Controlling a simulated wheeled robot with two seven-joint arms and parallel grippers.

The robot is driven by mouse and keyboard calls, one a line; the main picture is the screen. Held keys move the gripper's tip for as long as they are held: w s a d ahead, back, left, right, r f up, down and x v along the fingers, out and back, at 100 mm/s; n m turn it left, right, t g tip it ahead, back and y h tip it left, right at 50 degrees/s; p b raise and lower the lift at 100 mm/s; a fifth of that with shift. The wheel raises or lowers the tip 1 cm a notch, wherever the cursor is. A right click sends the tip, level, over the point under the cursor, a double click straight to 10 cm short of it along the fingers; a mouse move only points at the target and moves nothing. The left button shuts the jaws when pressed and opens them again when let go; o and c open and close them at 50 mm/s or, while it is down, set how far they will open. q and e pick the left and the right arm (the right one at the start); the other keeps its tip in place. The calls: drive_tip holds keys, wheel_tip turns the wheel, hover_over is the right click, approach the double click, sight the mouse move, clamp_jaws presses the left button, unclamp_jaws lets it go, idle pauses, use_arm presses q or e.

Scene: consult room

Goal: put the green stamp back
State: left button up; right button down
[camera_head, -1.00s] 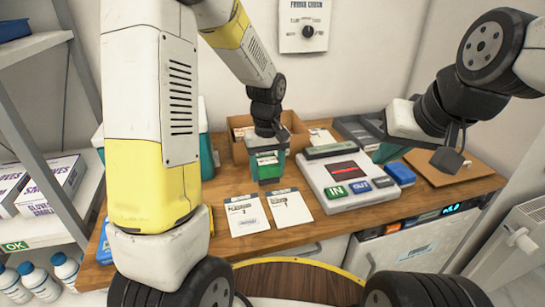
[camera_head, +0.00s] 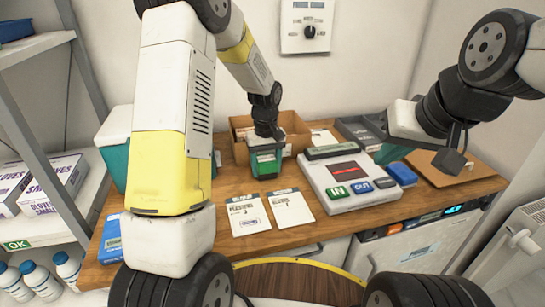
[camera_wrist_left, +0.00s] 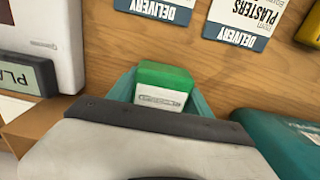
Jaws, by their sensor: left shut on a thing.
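The green stamp (camera_head: 266,166) is between the teal fingers of my left gripper (camera_head: 266,160), which is shut on it. It hangs over the wooden desk, in front of the cardboard box (camera_head: 239,150); I cannot tell whether its base touches the desk. In the left wrist view the stamp (camera_wrist_left: 163,84) shows its green body and a pale label between the fingers. My right gripper (camera_head: 390,153) is at the right, behind the blue block; its fingers are partly hidden and I cannot tell how far apart they are.
Two delivery cards (camera_head: 247,213) (camera_head: 290,206) lie on the desk (camera_head: 190,235) in front of the stamp. To the right stand a white device (camera_head: 325,172) with IN and OUT buttons, a blue block (camera_head: 401,174) and a brown board (camera_head: 425,165). A teal-and-white box (camera_head: 116,128) stands left.

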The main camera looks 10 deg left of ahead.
sight(266, 158)
use_arm(q)
drive_tip(key=shift+f, duration=0.15)
drive_tip(key=o, duration=1.1)
drive_tip(key=shift+c, duration=0.2)
wheel_tip(266, 158, up, 12)
drive_tip(key=shift+r, duration=0.2)
drive_tip(key=s+a+r+m+t+h, duration=0.1)
drive_tip(key=s+a+r+m+t, duration=0.15)
drive_tip(key=s+r, duration=0.7)
drive_tip(key=s+r+m+t+h, duration=0.1)
drive_tip(key=s+m+t, duration=0.1)
drive_tip(key=s, duration=1.2)
drive_tip(key=shift+s+r+m+t, duration=0.3)
drive_tip(key=shift+r+m+t, duration=0.1)
drive_tip(key=shift+t, duration=0.45)
drive_tip(key=shift+a, duration=0.1)
